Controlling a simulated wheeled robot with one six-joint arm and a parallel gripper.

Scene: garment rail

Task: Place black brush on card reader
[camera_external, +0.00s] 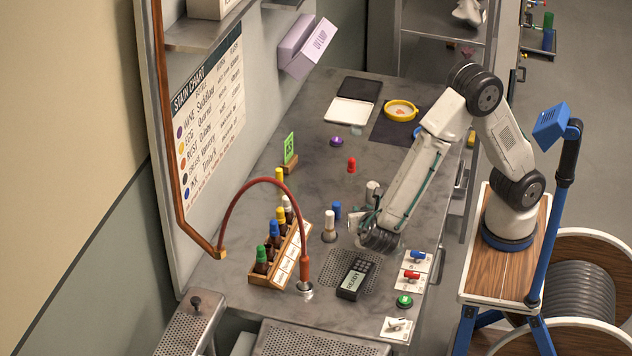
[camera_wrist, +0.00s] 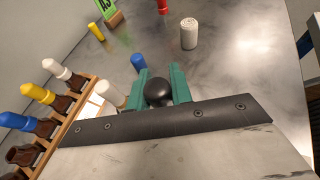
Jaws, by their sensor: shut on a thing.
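My gripper (camera_wrist: 159,84), with green fingers, is shut on the rounded black end of what appears to be the black brush (camera_wrist: 158,93). The rest of the brush is hidden below it. In the external view my gripper (camera_external: 362,224) is low over the table, behind the card reader, and the brush cannot be made out clearly. The card reader (camera_external: 352,280) is a dark box with a keypad and a "READY" screen. It lies near the front of the table on a perforated mat and is not visible in the wrist view.
A wooden rack (camera_external: 283,262) of bottles and a red hose (camera_external: 262,181) are farther left. Red and blue switches (camera_external: 413,270) and a green button (camera_external: 404,301) lie right of the reader.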

